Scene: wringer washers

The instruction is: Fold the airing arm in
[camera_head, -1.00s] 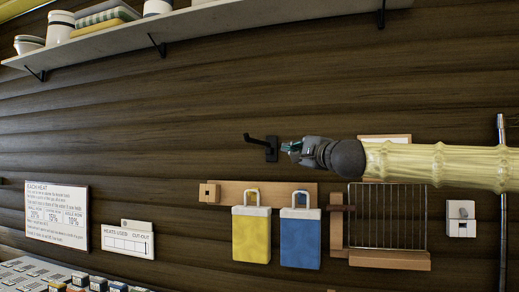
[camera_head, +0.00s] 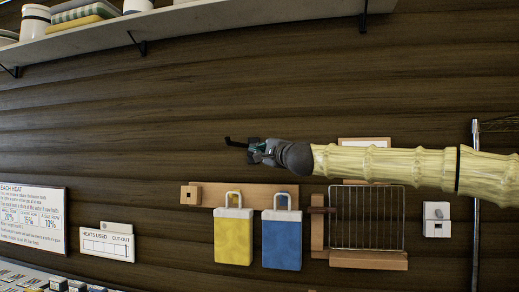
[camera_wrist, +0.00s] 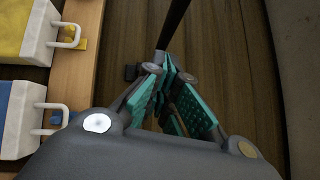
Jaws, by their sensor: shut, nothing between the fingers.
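The airing arm (camera_head: 236,143) is a thin black rod with a short upturned tip. It sticks out to the left from a dark wall plate (camera_head: 253,142). My gripper (camera_head: 256,150) is at the plate, partly covering it. In the wrist view the black rod (camera_wrist: 176,22) runs up and away just beyond the fingertips. My gripper's teal finger pads (camera_wrist: 170,75) are closed together with nothing between them. I cannot tell whether the fingers touch the rod or the plate.
A yellow bag (camera_head: 233,238) and a blue bag (camera_head: 282,240) hang from a wooden rail (camera_head: 205,195) below. A wire rack (camera_head: 367,218) on wood is to their right. A shelf (camera_head: 200,22) runs above. The wall left of the airing arm is clear.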

